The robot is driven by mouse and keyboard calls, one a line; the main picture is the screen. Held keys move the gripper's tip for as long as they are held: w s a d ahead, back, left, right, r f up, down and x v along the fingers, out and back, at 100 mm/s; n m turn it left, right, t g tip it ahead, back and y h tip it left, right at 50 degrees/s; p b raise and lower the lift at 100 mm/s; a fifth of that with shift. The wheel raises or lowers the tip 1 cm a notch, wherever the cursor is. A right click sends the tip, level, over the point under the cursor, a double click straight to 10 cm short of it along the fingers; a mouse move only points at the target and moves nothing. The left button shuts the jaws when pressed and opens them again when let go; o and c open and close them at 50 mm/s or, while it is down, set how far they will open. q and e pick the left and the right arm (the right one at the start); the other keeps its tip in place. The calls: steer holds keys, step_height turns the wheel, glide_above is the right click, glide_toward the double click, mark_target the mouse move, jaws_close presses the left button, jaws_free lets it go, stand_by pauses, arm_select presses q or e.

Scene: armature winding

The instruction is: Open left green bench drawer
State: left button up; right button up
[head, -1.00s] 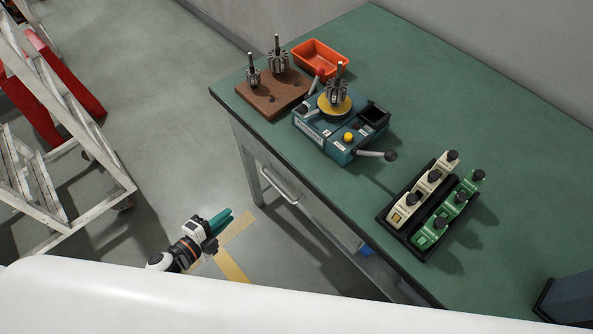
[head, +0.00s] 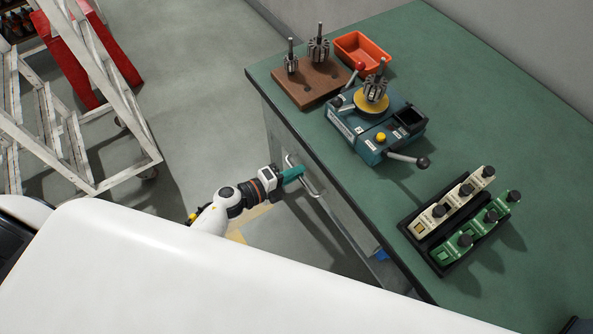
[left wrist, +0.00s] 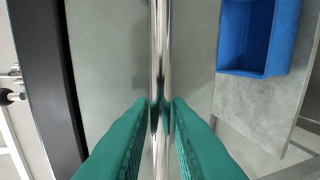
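The green-topped bench (head: 470,115) stands at the right in the head view. Its left drawer has a pale front (left wrist: 108,60) and a metal bar handle (head: 313,190). The drawer looks closed, flush with the bench. My left gripper (head: 294,174) is at this handle, its teal fingers pointing at the drawer front. In the left wrist view the bar handle (left wrist: 159,45) runs between the two fingertips (left wrist: 161,102), which sit close against it on both sides. The fingers hide part of the handle in the head view. My right gripper is not in view.
On the bench are a brown block with rotors (head: 311,85), an orange tray (head: 362,52), a blue winding fixture (head: 375,130) and a black rack (head: 428,243) of cream and green parts. A blue bin (left wrist: 255,38) sits below. A white ladder (head: 95,90) stands left.

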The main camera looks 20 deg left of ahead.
arm_select(q)
steer(key=shift+w+d, duration=0.25)
jaws_close()
steer(key=shift+s+a+f, duration=0.1)
steer(key=f+v, duration=0.3)
steer(key=v, duration=1.1)
steer(key=s+f+v, duration=0.1)
steer(key=f+v, duration=0.2)
steer(key=v, duration=1.1)
steer(key=shift+s+a+b, duration=0.3)
steer(key=shift+a+b, duration=0.05)
steer(key=shift+a, duration=0.2)
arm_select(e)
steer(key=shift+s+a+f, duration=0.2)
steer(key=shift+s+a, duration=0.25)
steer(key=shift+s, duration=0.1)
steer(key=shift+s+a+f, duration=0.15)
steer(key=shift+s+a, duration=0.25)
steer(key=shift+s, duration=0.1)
